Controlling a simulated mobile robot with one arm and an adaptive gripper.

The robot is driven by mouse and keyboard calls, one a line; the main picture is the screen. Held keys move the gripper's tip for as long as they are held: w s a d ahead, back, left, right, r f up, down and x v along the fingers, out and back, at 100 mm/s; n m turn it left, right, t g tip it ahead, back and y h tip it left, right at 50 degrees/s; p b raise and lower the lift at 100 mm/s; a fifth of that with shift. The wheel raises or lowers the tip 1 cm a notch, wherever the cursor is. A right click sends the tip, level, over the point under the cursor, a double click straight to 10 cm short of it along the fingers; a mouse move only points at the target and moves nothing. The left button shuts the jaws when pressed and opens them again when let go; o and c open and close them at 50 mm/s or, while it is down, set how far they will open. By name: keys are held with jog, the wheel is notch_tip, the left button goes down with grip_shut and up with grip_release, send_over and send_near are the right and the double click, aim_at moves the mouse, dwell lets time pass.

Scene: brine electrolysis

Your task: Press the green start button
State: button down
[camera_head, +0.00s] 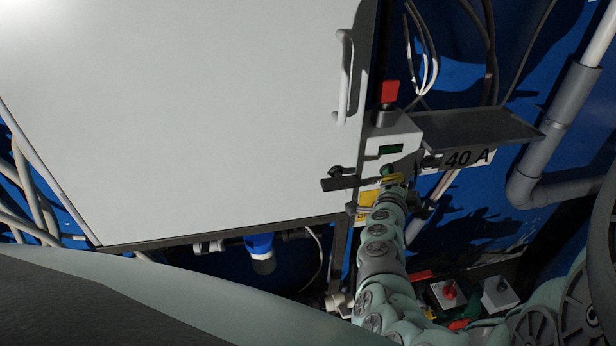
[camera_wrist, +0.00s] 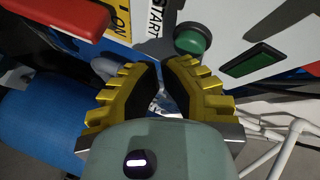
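The green start button (camera_wrist: 192,40) is a round dome on a light panel, beside a label reading START, in the wrist view. In the head view it is a small green spot (camera_head: 387,171) on the grey control box (camera_head: 392,138). My gripper (camera_wrist: 161,64) has yellow ribbed fingers with dark pads. Its tips are drawn close together, with a narrow gap showing lower between the pads, and nothing is held. The button appears just beyond and right of the tips in the wrist view. In the head view my gripper (camera_head: 391,181) is just below the button; contact cannot be told.
A green display (camera_wrist: 253,64) sits right of the button. A red handle (camera_wrist: 68,15) stands at upper left, as does a yellow label (camera_wrist: 118,18). In the head view, a grey shelf (camera_head: 480,128) juts out right of the box, and a large white cabinet door (camera_head: 190,110) fills the left.

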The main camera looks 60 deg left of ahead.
jog(key=shift+w+a, duration=0.3)
jog(key=shift+a, duration=0.25)
dwell(0.8)
jog(key=shift+s+d, duration=0.1)
jog(key=shift+d, duration=0.05)
jog(key=shift+s+d, duration=0.3)
jog(key=shift+d, duration=0.4)
jog(key=d, duration=0.1)
jog(key=s+d, duration=0.1)
jog(key=d, duration=0.1)
jog(key=s+d, duration=0.1)
jog(key=shift+d, duration=0.25)
dwell(0.4)
dwell(0.6)
